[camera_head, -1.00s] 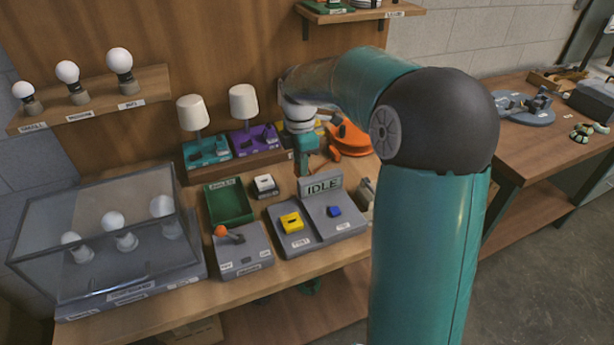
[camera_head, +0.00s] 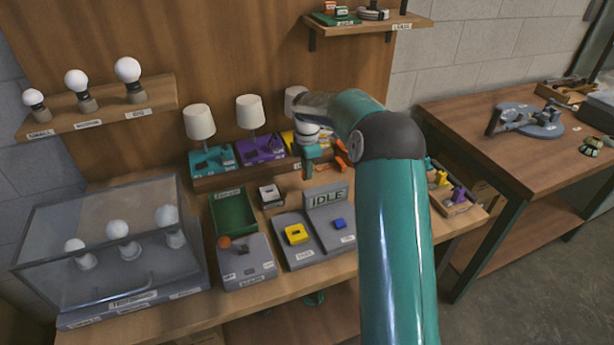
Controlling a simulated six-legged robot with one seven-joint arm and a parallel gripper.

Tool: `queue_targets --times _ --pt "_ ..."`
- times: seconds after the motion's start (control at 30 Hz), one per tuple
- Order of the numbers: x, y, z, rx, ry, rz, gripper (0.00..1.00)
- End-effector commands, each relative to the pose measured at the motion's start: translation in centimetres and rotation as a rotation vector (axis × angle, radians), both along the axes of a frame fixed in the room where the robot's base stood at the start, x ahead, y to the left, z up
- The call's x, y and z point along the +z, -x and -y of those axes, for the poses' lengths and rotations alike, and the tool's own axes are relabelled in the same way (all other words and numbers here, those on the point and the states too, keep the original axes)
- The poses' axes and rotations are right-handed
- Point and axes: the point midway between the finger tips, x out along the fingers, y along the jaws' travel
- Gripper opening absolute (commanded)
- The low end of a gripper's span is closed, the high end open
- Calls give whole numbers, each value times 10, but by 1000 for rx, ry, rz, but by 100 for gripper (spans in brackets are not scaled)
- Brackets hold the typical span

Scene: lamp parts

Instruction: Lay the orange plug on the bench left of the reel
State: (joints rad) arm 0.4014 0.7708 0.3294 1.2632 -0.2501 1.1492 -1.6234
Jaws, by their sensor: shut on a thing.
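My gripper (camera_head: 309,172) hangs fingers down over the back of the bench (camera_head: 375,208), right of the white block. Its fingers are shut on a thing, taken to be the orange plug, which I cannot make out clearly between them. The orange reel (camera_head: 342,158) shows as a small patch just right of my gripper; my arm hides most of it. Bench surface left of the reel is partly covered by my gripper.
In front stands the grey IDLE station (camera_head: 318,240). Lamps (camera_head: 262,147) line the back. A glass case (camera_head: 110,240) fills the left. A parts box (camera_head: 452,195) is at right.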

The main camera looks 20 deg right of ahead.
Motion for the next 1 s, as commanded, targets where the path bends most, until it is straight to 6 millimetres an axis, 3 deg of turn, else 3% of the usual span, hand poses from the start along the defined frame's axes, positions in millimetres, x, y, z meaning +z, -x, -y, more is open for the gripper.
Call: queue_targets --times 0.3,0.67,0.7,0.8,1.0 --pt "-36 -4 2 0 -1 0 0" --pt "-39 -4 2 0 0 0 0" --pt "-39 -4 2 0 0 0 25" --pt "-39 -4 2 0 0 0 43" --pt "-39 -4 2 0 0 0 43"
